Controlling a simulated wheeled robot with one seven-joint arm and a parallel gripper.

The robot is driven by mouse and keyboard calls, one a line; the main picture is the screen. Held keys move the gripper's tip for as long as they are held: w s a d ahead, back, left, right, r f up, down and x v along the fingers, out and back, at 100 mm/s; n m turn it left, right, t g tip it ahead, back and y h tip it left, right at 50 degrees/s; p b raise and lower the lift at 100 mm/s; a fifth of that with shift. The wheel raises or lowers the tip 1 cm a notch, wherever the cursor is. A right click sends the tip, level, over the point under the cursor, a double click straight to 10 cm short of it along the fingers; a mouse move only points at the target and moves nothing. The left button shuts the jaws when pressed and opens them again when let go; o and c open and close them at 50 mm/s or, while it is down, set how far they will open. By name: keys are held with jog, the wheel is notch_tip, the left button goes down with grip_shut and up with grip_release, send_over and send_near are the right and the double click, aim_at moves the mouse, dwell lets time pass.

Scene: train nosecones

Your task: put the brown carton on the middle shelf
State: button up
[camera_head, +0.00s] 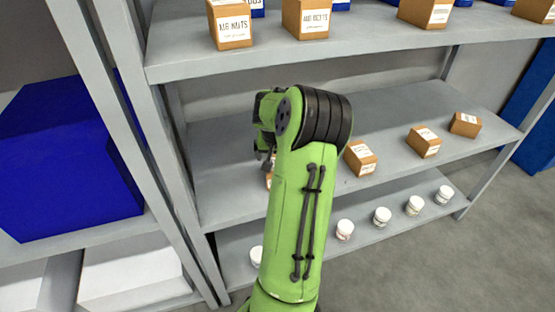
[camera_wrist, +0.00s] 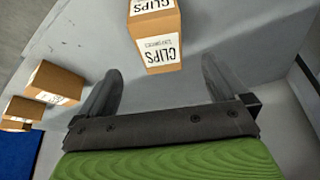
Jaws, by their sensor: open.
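A brown carton (camera_wrist: 158,42) with white CLIPS labels stands upright on the grey middle shelf (camera_head: 230,185), seen in the wrist view. My gripper (camera_wrist: 161,68) is open, with one finger on each side of the carton's near end. The carton is at or just beyond the fingertips, and no contact shows. In the head view my gripper (camera_head: 266,160) is mostly hidden behind my green arm, and only a sliver of the carton (camera_head: 268,181) shows below it.
More brown cartons (camera_head: 361,158) stand along the middle shelf to the right. Labelled cartons (camera_head: 230,25) stand on the upper shelf (camera_head: 270,60). White jars (camera_head: 345,230) line the lower shelf. A grey upright (camera_head: 150,130) and a blue bin (camera_head: 70,160) are at left.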

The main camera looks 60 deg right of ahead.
jog(key=shift+s+a+r, duration=0.1)
jog(key=shift+a+r, duration=0.15)
jog(key=shift+r, duration=0.35)
jog(key=w+a+r+n+t, duration=0.15)
jog(key=a+r, duration=0.25)
jog(key=a, duration=0.4)
jog(key=w+a+r+n, duration=0.3)
jog(key=a+r, duration=0.1)
jog(key=a, duration=0.5)
jog(key=w+a+r+n, duration=0.3)
jog(key=a+r, duration=0.1)
jog(key=a, duration=0.4)
jog(key=s+a+n+t+y, duration=0.1)
jog(key=s+a+n+y, duration=0.1)
jog(key=s+a, duration=0.4)
jog(key=s+a+r+n+t+y, duration=0.1)
jog(key=s+a+n, duration=0.3)
jog(key=a, duration=0.8)
jog(key=s+y, duration=0.1)
jog(key=s, duration=0.1)
jog(key=shift+s+a, duration=0.25)
jog(key=shift+s, duration=0.05)
notch_tip(320, 180, up, 12)
jog(key=p, duration=1.1)
jog(key=shift+f, duration=0.15)
